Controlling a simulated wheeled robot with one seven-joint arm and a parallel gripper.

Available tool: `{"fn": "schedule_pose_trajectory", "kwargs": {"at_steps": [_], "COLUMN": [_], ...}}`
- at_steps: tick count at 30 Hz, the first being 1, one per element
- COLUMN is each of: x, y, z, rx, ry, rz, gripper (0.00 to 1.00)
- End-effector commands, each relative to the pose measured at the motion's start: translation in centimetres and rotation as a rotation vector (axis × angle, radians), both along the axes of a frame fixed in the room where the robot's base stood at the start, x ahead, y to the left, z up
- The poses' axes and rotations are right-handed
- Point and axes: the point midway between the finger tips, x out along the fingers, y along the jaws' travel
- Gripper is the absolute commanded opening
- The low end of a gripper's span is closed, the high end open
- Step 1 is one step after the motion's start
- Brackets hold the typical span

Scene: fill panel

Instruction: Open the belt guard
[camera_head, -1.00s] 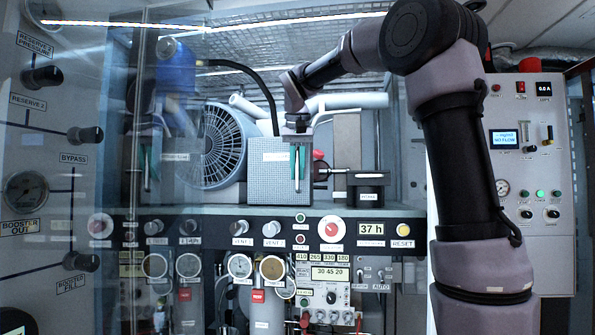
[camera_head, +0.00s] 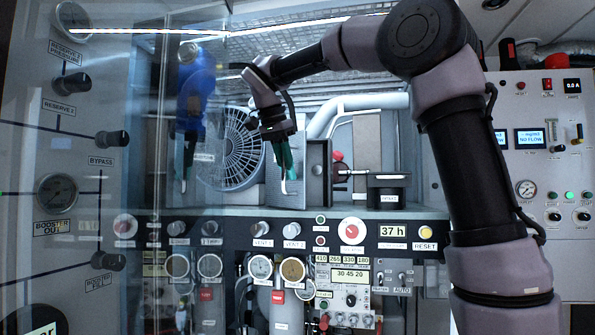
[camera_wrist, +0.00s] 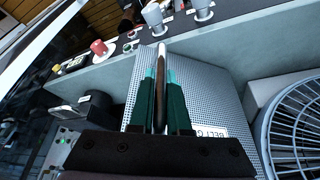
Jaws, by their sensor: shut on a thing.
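The belt guard (camera_head: 299,192) is a grey perforated panel in the middle of the machine bay. It stands swung out at an angle, and a dark opening shows to its right. In the wrist view the perforated guard (camera_wrist: 209,97) fills the middle, with a partly hidden "BELT G..." label. My gripper (camera_head: 285,172), with green fingers, is shut on the guard's upright bar handle (camera_wrist: 162,60). The fingers stand on both sides of the bar.
A round fan grille (camera_head: 238,150) is just left of the guard. A black block (camera_head: 388,192) on a ledge stands to the right. Below runs a control strip with knobs, including a red-centred one (camera_head: 352,231). A clear glass pane is at the left.

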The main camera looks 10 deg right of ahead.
Motion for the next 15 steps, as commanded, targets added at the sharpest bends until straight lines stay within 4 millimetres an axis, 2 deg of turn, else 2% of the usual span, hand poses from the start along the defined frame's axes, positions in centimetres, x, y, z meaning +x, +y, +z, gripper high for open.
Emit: {"fn": "schedule_pose_trajectory", "kwargs": {"at_steps": [6,15], "x": [-0.3,-0.4], "y": [1.2,1.6], "z": [0.1,0.1], "rx": [0.001,0.001], "ry": [-0.002,-0.001], "rz": [0.005,0.005], "gripper": [0.00,0.00]}}
